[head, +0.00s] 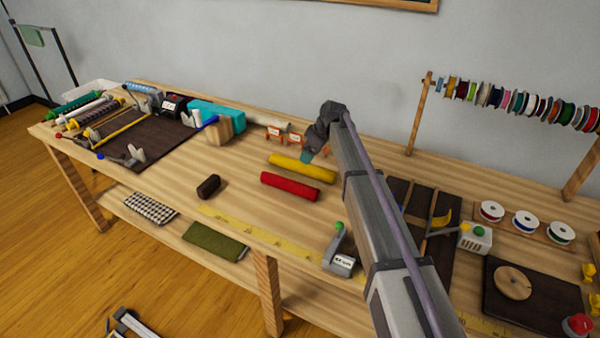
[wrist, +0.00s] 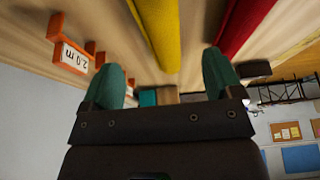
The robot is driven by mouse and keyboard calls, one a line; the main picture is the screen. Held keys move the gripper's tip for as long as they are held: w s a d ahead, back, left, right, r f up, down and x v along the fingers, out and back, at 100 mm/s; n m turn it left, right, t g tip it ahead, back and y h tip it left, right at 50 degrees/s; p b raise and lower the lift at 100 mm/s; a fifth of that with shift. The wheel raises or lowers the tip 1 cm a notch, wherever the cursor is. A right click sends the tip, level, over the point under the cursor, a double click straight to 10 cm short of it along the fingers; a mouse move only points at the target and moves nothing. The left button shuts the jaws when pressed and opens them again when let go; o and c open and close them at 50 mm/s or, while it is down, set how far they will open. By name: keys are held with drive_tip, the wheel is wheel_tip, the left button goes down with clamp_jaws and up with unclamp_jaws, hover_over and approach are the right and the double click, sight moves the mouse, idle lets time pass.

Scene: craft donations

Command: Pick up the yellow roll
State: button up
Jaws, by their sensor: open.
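The yellow roll (head: 302,170) lies on the wooden workbench (head: 230,185), behind the red roll (head: 290,186) and roughly parallel to it. My gripper (head: 307,156) is at the yellow roll's far side in the head view, its teal fingertip partly overlapping the roll. In the wrist view my gripper (wrist: 162,80) is open, with two teal fingers apart and nothing between them. The yellow roll (wrist: 160,32) runs ahead of the gap between the fingers. The red roll (wrist: 243,25) is to its right. I cannot tell how high the fingers are above the bench.
Small orange stands with labels (head: 273,133) are just behind the yellow roll; one also shows in the wrist view (wrist: 72,56). A dark brown roll (head: 208,186) lies to the left. A stapler-like device (head: 340,252) is at the front edge. Bare bench surrounds the rolls on the left.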

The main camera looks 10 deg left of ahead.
sight(303, 166)
drive_tip(key=b+x, duration=0.1)
drive_tip(key=x, duration=0.2)
drive_tip(key=shift+f+b, duration=0.3)
drive_tip(key=shift+r, duration=0.15)
drive_tip(key=b+x, duration=0.4)
drive_tip(key=x, duration=0.1)
drive_tip(key=shift+a+f+b, duration=0.15)
drive_tip(key=shift+f+b, duration=0.05)
drive_tip(key=shift+b, duration=0.2)
drive_tip(key=shift+s+r, duration=0.1)
drive_tip(key=shift+r, duration=0.15)
drive_tip(key=c, duration=1.1)
wheel_tip(303, 166, up, 10)
drive_tip(key=p, duration=1)
drive_tip(key=shift+r+p, duration=0.2)
drive_tip(key=shift+p, duration=0.2)
drive_tip(key=shift+f, duration=0.2)
